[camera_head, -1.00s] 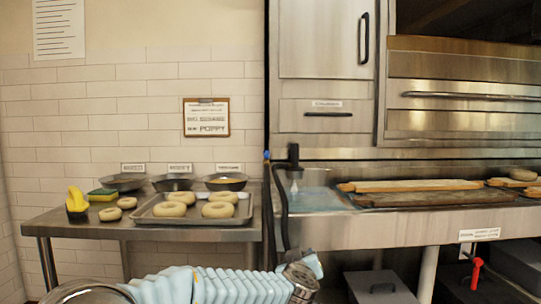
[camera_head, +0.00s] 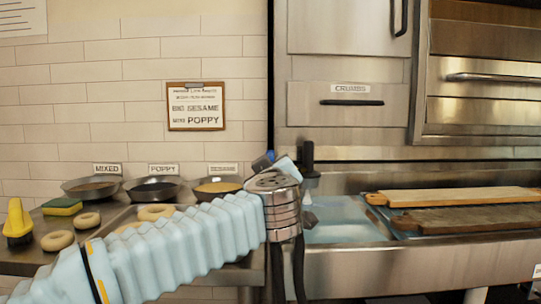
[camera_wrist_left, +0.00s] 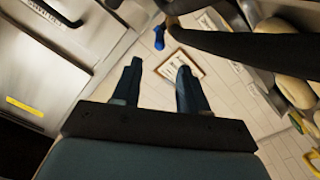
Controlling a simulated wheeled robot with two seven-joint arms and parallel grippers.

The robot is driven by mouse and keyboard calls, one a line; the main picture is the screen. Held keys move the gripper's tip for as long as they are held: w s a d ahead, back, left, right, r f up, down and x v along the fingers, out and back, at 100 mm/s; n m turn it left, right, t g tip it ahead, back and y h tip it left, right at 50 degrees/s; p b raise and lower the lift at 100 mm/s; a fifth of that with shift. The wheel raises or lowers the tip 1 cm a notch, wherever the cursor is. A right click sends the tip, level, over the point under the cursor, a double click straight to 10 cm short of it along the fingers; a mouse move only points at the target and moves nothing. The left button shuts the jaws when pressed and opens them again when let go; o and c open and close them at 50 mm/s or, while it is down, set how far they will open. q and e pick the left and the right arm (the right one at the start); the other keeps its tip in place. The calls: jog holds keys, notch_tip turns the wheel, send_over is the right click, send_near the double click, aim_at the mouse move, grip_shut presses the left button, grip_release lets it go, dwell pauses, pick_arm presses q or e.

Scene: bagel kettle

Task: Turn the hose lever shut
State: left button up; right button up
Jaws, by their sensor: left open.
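The hose lever (camera_head: 261,163) is a small blue handle at the dark hose post in the head view. My left wrist partly covers it there. In the left wrist view the blue lever (camera_wrist_left: 159,38) lies just beyond the fingertips, roughly between their lines. My left gripper (camera_wrist_left: 158,68) is open and empty, its two dark fingers apart. A gap seems to remain between the fingertips and the lever. The black hose (camera_wrist_left: 235,42) crosses the upper right of the wrist view. My right gripper is not in view.
A sink (camera_head: 345,220) with a black spray head (camera_head: 308,158) is right of my wrist. Boards (camera_head: 455,197) rest on its right side. Labelled bowls (camera_head: 153,189), bagels (camera_head: 57,240) and a yellow brush (camera_head: 17,222) are on the left counter.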

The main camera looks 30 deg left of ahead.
aim_at(271, 154)
pick_arm(q)
jog(key=p+x, duration=0.1)
jog(key=x, duration=1.2)
jog(key=shift+w+a, duration=0.25)
jog(key=shift+r, duration=0.1)
grip_shut()
